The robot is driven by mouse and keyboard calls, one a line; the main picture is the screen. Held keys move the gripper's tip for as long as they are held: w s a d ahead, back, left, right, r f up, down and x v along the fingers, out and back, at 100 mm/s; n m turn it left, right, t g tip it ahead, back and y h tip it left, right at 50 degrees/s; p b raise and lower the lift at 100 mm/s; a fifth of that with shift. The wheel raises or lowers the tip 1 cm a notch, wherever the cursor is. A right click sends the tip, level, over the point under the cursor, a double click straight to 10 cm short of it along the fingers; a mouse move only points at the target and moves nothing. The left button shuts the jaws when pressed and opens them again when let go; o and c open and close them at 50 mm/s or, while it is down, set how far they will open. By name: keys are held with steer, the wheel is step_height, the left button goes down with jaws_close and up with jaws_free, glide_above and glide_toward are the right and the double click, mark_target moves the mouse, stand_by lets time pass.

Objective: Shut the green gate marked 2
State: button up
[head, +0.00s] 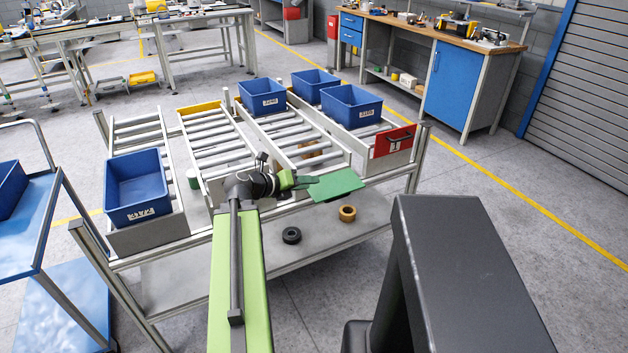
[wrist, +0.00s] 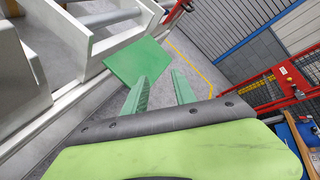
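The green gate (head: 337,186) is a flat plate at the front end of a roller lane on the rack. It lies folded outward, nearly level, past the lane's end. No number can be made out on it. In the wrist view the green gate (wrist: 137,62) is just beyond the fingertips, toward the left. My gripper (head: 308,181) is at the gate's left side in the head view. In the wrist view my gripper (wrist: 160,76) has its two green fingers apart with nothing between them. Whether a fingertip touches the gate is unclear.
A red gate (head: 395,141) marked 1 stands upright to the right. A yellow gate (head: 200,107) is at the back of another lane. Blue bins (head: 351,106) sit on the rack. A black ring (head: 291,235) and an orange ring (head: 347,213) lie on the lower shelf.

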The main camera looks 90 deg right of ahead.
steer(key=w, duration=0.1)
steer(key=w+a, duration=0.1)
steer(key=w, duration=0.1)
steer(key=shift+w+a, duration=0.2)
steer(key=shift+a, duration=0.15)
steer(key=shift+s, duration=0.15)
stand_by(0.4)
